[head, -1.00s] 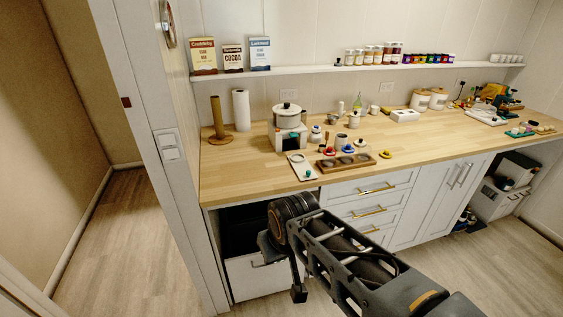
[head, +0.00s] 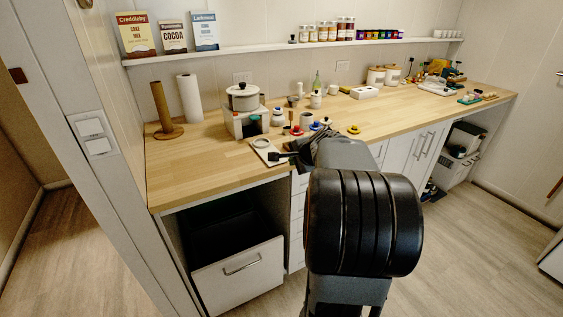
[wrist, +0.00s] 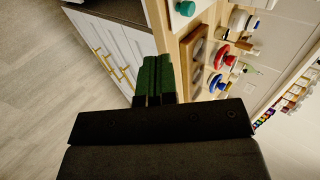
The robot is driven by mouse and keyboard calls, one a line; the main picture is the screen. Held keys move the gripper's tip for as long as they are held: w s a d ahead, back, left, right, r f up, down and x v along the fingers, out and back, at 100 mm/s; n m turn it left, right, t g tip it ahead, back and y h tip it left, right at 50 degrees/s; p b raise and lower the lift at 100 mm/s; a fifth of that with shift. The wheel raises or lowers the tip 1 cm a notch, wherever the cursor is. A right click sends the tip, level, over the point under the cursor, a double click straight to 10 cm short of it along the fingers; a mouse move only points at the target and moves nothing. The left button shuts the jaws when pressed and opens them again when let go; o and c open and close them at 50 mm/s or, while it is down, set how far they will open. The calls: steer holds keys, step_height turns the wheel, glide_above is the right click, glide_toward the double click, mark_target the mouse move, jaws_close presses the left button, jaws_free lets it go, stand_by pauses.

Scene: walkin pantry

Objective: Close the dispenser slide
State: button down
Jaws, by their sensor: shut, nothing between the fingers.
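The dispenser (head: 240,122) is a white box with a dark front opening and a pot on top, standing on the wooden counter. Its flat white slide (head: 262,147) sticks out toward the counter's front edge. The fingers are together and empty. The slide's front end is partly hidden in the head view.
The wooden counter (head: 195,165) has free room left of the dispenser. A brown tray (wrist: 196,52) and several small coloured items lie right of the slide. A paper roll (head: 189,98) stands behind. White drawers (wrist: 115,40) lie below the counter edge.

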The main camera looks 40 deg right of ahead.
steer(key=x, duration=0.5)
steer(key=w+r+x, duration=0.1)
steer(key=x, duration=0.2)
steer(key=shift+w, duration=0.15)
steer(key=shift+w+d+f+p, duration=0.1)
steer(key=shift+w+p, duration=0.3)
steer(key=shift+w, duration=0.5)
